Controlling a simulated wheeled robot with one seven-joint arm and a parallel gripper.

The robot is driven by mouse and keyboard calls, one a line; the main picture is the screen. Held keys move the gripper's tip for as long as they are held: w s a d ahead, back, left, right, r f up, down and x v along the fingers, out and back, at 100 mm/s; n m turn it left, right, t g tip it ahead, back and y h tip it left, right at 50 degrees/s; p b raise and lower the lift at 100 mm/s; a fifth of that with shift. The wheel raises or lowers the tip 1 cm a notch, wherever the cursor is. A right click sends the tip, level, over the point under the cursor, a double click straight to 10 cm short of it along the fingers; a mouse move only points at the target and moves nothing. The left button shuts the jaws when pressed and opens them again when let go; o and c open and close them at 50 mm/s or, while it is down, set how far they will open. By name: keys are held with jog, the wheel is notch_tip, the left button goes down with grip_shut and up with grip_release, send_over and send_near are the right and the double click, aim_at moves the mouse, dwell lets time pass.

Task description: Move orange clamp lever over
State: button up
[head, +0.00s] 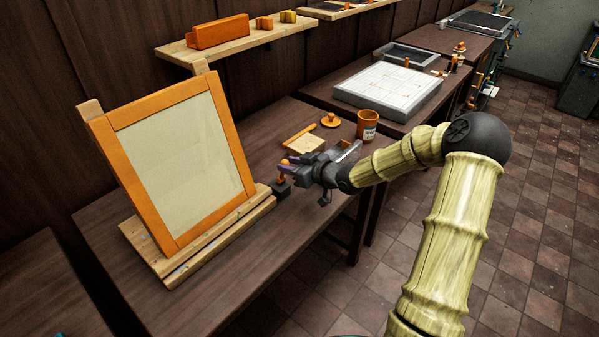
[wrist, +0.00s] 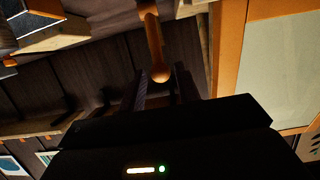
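The orange clamp lever (head: 284,163) stands by the right end of the wooden screen base, over a small dark block (head: 281,189). In the wrist view the lever (wrist: 155,45) is a rounded orange bar with a ball end. My gripper (head: 289,166) is at the lever, its dark fingers spread. In the wrist view the ball end shows between the fingers of my gripper (wrist: 162,80), with gaps visible at its sides. I cannot tell whether either finger touches it. The orange-framed screen (head: 180,160) stands tilted up to the left.
The screen rests on a wooden base (head: 215,238) on the dark table (head: 250,290). Behind my gripper are a wooden block (head: 307,144), an orange knobbed piece (head: 330,121) and an orange cup (head: 367,124). A wall shelf (head: 240,43) hangs above. The table's front right is clear.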

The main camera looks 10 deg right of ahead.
jog(key=shift+w+a+f, duration=0.1)
jog(key=shift+w+a, duration=0.1)
jog(key=shift+w, duration=0.1)
jog(key=shift+c, duration=0.6)
jog(key=c, duration=0.4)
jog(key=shift+o, duration=0.2)
jog(key=shift+s+d, duration=0.1)
jog(key=shift+s+d+f, duration=0.5)
jog(key=shift+s+d, duration=0.1)
jog(key=shift+s, duration=0.25)
jog(key=shift+s+d+f, duration=0.5)
jog(key=shift+s+f, duration=0.25)
jog(key=shift+f, duration=0.1)
